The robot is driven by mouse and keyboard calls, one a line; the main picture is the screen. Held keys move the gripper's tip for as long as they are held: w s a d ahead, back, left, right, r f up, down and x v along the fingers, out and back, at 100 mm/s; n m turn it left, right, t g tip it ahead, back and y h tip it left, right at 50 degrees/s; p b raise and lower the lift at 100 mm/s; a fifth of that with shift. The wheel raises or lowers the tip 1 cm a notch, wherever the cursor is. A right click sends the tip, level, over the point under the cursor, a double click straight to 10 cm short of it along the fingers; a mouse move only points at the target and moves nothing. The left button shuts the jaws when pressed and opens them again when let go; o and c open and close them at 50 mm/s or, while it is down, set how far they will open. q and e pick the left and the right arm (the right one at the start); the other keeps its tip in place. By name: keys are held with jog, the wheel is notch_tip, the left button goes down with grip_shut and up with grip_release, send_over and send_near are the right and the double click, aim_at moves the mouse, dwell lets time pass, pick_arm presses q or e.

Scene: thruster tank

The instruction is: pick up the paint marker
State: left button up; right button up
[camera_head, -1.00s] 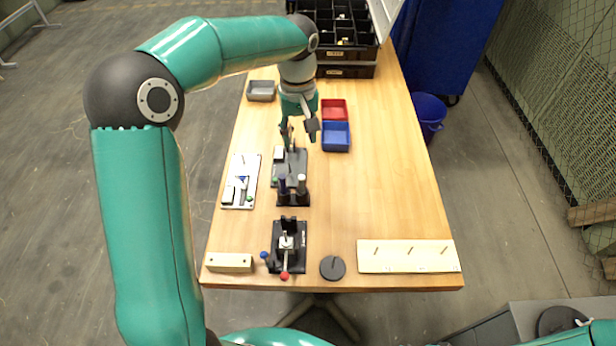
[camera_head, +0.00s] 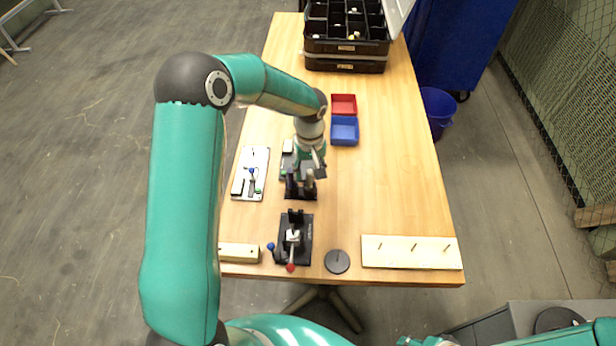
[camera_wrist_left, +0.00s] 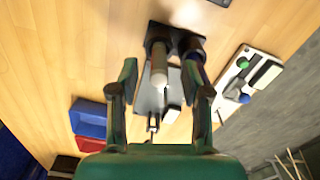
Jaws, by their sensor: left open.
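A black holder (camera_head: 301,194) stands on the table with two upright pen-like cylinders. One has a pale grey-white top (camera_head: 309,180), the other is dark blue (camera_head: 290,184). I cannot tell for certain which is the paint marker. My left gripper (camera_head: 311,172) is open, just above and behind the holder, pointing down. In the left wrist view, its fingers (camera_wrist_left: 160,82) stand apart on either side of the pale-topped cylinder (camera_wrist_left: 159,68), with the dark blue one (camera_wrist_left: 192,72) near the right finger. Contact is not clear. My right gripper does not show.
A grey plate (camera_head: 286,170) lies behind the holder, partly hidden. A white panel (camera_head: 251,185) is left, a black clamp fixture (camera_head: 295,240) in front. Blue (camera_head: 344,131) and red (camera_head: 344,104) bins stand behind. The table's right middle is clear.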

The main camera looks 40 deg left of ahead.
pick_arm(q)
jog(key=shift+f, duration=0.85)
grip_shut()
jog(key=shift+r, duration=0.2)
jog(key=shift+r, duration=0.55)
notch_tip(320, 180, up, 19)
jog(key=b, duration=0.2)
jog(key=shift+f, duration=0.2)
